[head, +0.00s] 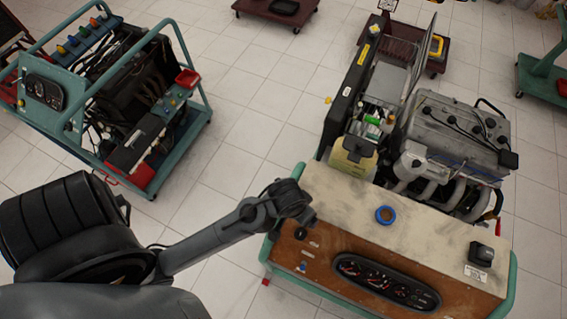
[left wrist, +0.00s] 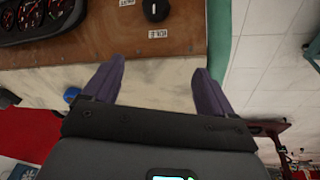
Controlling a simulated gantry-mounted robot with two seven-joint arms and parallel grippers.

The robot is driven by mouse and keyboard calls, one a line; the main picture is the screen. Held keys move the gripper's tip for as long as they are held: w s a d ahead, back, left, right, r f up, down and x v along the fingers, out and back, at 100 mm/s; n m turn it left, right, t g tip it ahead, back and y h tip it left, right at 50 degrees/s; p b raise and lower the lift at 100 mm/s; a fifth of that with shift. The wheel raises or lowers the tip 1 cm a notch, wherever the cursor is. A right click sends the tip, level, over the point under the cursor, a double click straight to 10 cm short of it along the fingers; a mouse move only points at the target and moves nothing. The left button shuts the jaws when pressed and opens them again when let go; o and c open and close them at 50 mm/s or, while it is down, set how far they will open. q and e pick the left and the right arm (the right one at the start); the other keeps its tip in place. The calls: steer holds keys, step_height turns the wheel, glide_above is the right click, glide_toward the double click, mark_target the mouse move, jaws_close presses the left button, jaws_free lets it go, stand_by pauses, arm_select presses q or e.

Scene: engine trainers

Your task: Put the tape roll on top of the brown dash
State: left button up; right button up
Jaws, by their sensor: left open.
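The brown dash (head: 318,249) is a wooden panel with round gauges and a pale, worn top surface. The blue tape roll (head: 385,215) lies flat on that pale top, near its middle. In the left wrist view a small blue part of the roll (left wrist: 71,95) shows left of the fingers. My left gripper (head: 302,216) is over the left end of the dash, to the left of the roll and apart from it. In the left wrist view its two purple fingers (left wrist: 156,88) are spread with nothing between them. My right gripper is not in view.
An engine (head: 455,135) stands directly behind the dash top. A small black box (head: 481,254) sits on the top's right end. A second teal-framed trainer (head: 110,100) stands at the left. Tiled floor lies clear between the two trainers.

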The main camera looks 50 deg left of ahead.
arm_select(q)
steer(key=s+a+r+m+t, duration=0.1)
steer(key=s+a+r+m, duration=0.2)
steer(key=s+a, duration=0.2)
steer(key=shift+s+a+r+y, duration=0.15)
steer(key=shift+s+a+y, duration=0.2)
steer(key=shift+s, duration=0.6)
steer(key=shift+d, duration=0.15)
